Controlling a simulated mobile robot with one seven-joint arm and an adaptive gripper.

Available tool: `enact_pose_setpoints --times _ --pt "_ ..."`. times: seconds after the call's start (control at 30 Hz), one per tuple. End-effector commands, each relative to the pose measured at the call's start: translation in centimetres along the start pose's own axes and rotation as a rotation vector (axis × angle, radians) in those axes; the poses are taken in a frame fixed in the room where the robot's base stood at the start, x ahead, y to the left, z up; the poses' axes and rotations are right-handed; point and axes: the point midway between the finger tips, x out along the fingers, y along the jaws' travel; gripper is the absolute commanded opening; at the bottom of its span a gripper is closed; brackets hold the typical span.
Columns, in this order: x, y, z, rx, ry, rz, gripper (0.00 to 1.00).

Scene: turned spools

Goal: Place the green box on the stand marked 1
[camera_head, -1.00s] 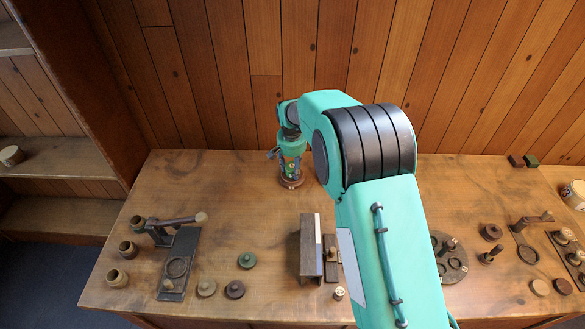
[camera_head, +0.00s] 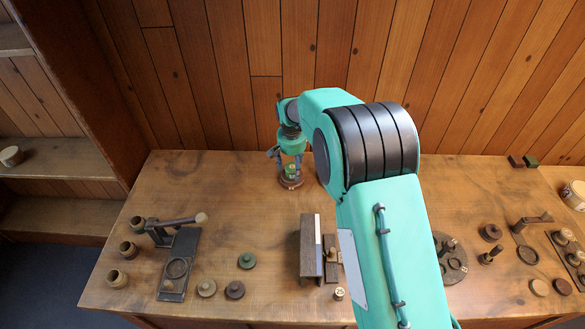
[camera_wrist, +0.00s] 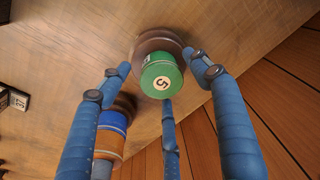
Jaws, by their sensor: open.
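The green box (camera_wrist: 160,76) is a green cylinder with a white round number label on its end, seen in the wrist view. It sits on a round brown stand (camera_wrist: 148,43); any number on that stand is hidden. In the head view the green box (camera_head: 291,170) and stand (camera_head: 291,183) are at the back middle of the bench. My gripper (camera_wrist: 160,74) is open, with its blue fingers spread around the box and gaps visible beside it. In the head view my gripper (camera_head: 289,165) is over the stand.
In the wrist view a blue and orange cylinder (camera_wrist: 110,138) stands on another dark round base, close to my left finger. A dark block with a pale label (camera_wrist: 18,100) is farther left. In the head view a brown upright block (camera_head: 307,248) stands nearer the front. The bench's back left is clear.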

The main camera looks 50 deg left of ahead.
Motion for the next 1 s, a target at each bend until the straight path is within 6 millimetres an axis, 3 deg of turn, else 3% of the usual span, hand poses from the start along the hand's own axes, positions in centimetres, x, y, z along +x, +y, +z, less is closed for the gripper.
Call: enact_pose_setpoints --times 0.6,0.8,1.0 --pt "-9.3 0.0 -0.1 0.000 0.002 -0.001 0.63" --pt "-10.8 0.0 0.0 0.000 0.001 -0.001 0.63" --pt "-11.0 0.0 0.0 0.000 0.000 0.000 0.63"
